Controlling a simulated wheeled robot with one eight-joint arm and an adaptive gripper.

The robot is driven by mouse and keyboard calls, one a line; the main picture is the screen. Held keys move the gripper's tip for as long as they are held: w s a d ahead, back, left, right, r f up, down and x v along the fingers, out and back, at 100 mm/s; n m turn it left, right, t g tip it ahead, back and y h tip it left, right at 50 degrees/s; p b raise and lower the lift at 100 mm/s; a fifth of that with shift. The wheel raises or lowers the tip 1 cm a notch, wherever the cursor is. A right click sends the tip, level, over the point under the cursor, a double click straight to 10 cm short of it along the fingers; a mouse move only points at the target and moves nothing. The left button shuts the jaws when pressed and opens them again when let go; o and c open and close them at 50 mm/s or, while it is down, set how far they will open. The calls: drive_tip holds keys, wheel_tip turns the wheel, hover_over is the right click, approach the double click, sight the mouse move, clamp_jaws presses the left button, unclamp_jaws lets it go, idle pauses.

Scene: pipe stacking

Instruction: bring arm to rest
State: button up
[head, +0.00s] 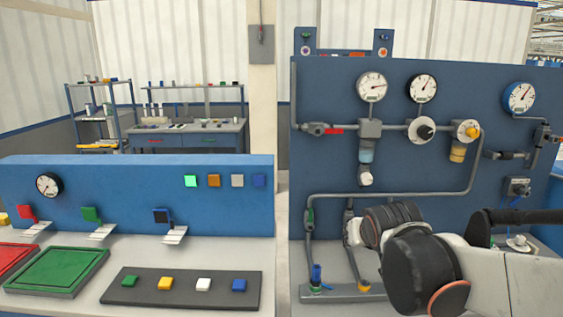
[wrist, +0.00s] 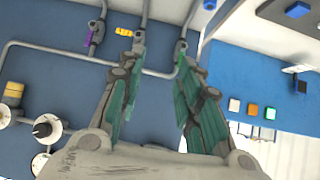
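My arm (head: 500,275) reaches in from the right edge of the head view, in front of the lower part of the blue gauge panel (head: 400,165). Its dark wrist joints end near the panel's lower pipes. The gripper's fingers cannot be made out in the head view. In the wrist view my gripper (wrist: 158,46) shows two fingers with teal pads, spread apart with nothing between them. Behind the fingers are the blue panel and a grey pipe (wrist: 60,56); whether the fingertips touch anything cannot be told, but no contact shows.
The panel carries gauges, valves and grey pipes close to my arm. On the left, a blue console (head: 120,180) has switches, a dark strip (head: 180,303) with coloured blocks, and a green tray (head: 100,255). A gap separates console and panel.

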drive_tip(key=s+f+g, duration=0.1)
drive_tip(key=s+f, duration=0.1)
drive_tip(key=s, duration=0.9)
drive_tip(key=s+d+f+g, duration=0.1)
drive_tip(key=s+f+g, duration=0.1)
drive_tip(key=s, duration=1)
drive_tip(key=shift+s+d+f+y, duration=0.15)
drive_tip(key=shift+d+f+y, duration=0.05)
drive_tip(key=shift+d+y, duration=0.1)
